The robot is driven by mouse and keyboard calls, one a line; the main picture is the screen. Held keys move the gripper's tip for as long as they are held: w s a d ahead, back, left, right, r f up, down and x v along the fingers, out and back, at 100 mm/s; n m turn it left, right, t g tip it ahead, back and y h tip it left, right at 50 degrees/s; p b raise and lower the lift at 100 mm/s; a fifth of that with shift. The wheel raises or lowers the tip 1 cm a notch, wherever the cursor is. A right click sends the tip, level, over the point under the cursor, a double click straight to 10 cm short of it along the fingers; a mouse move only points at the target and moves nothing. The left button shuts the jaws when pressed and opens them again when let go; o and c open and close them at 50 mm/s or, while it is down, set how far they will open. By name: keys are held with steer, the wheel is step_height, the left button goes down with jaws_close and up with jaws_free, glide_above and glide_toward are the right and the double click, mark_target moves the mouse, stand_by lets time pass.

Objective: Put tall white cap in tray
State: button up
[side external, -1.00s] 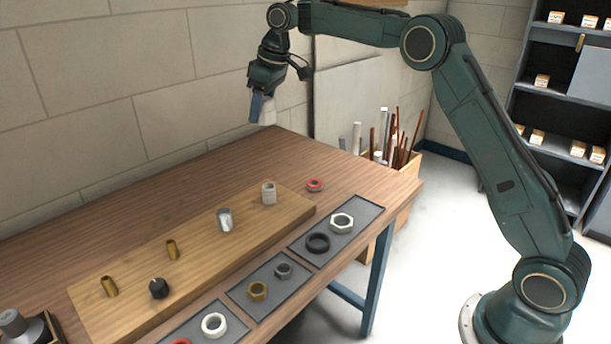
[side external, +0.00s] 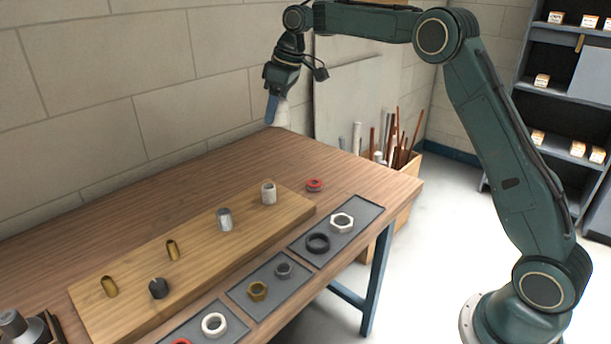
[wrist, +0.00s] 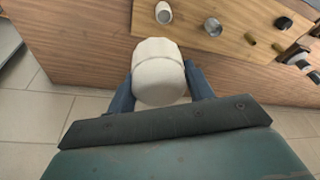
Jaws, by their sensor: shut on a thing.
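My gripper (side external: 276,112) is shut on a tall white cap (wrist: 158,72). The cap is smooth, off-white and rounded, and sits between the blue fingers in the wrist view. In the side view the cap (side external: 283,115) shows partly behind a finger, held in the air above the table's back edge. Flat grey trays lie along the table's front: one (side external: 366,211) with a white and a black ring, one (side external: 271,291) with a brass and a grey nut, and one (side external: 235,327) with a white ring, partly out of frame. I cannot tell which tray is meant.
A wooden board (side external: 200,273) carries a white fitting (side external: 268,192), a grey metal fitting (side external: 225,219), brass pieces and a black knob (side external: 158,288). A red ring (side external: 314,185) lies beside it. The tabletop behind the board is clear. A wall stands behind.

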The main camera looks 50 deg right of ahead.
mark_target(353, 211)
steer(key=s+d+f+n, duration=0.1)
steer(key=s+d+f, duration=0.1)
steer(key=s+d, duration=0.5)
steer(key=shift+d+f+n, duration=0.15)
steer(key=shift+d+n, duration=0.15)
steer(key=shift+d, duration=0.1)
steer(key=shift+n+g+y, duration=0.3)
steer(key=shift+n+y, duration=0.1)
steer(key=shift+n, duration=0.4)
steer(key=s+d+f, duration=0.1)
steer(key=s, duration=0.2)
steer(key=s+d, duration=0.2)
steer(key=s, duration=0.1)
steer(key=s+d+f, duration=0.1)
steer(key=s, duration=0.2)
steer(key=shift+d+f, duration=0.3)
steer(key=shift+d, duration=0.05)
steer(key=shift+s+d+f, duration=0.15)
steer(key=shift+s+f, duration=0.05)
steer(key=shift+s, duration=0.3)
steer(key=shift+f, duration=0.1)
step_height(353, 211, down, 20)
steer(key=shift+r, duration=0.15)
steer(key=o, duration=1)
steer(key=shift+c, duration=0.2)
